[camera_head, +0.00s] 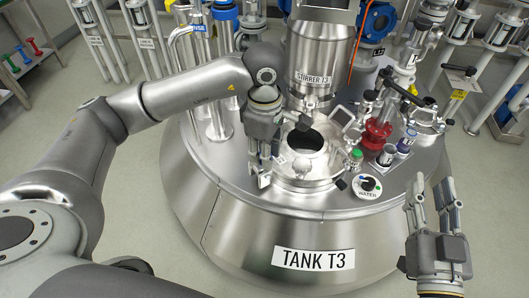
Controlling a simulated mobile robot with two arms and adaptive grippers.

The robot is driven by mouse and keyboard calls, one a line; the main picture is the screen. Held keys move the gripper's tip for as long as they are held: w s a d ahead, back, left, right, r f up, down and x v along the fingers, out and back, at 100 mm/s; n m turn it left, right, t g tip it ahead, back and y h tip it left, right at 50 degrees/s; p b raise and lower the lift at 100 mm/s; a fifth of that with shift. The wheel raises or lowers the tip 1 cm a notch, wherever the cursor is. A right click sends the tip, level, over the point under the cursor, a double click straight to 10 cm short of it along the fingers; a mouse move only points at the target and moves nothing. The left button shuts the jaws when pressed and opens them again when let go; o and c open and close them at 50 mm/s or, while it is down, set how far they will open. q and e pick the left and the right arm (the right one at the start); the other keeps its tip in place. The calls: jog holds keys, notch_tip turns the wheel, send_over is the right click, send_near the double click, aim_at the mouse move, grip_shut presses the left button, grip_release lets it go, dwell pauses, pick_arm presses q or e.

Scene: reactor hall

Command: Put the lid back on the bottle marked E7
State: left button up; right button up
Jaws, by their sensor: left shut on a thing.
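My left gripper (262,180) points down over the tank top, just left of the round open port (305,141). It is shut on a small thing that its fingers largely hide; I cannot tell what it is. A small green-capped bottle (355,158) stands right of the port. A small container with a dark top (386,155) and another with a purple band (404,148) stand further right. I cannot read E7 on any of them, and cannot make out a loose lid. My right gripper (433,192) is open and empty, pointing up beyond the tank's right edge.
The steel tank T3 (270,235) fills the middle. The stirrer column (312,62) rises behind the port. A WATER knob (367,184), a red valve fitting (376,134) and clamps crowd the right side. Pipes (215,105) stand at the back left. The front rim is clear.

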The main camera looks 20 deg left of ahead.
pick_arm(q)
jog(key=m, duration=0.3)
jog(key=r+m, duration=0.1)
jog(key=m, duration=0.5)
jog(key=shift+d+r, duration=0.1)
jog(key=shift+r, duration=0.15)
jog(key=m, duration=0.4)
jog(key=shift+r, duration=0.25)
jog(key=m, duration=0.4)
jog(key=shift+s+r+m, duration=0.1)
jog(key=shift+r+m, duration=0.2)
jog(key=shift+m, duration=0.1)
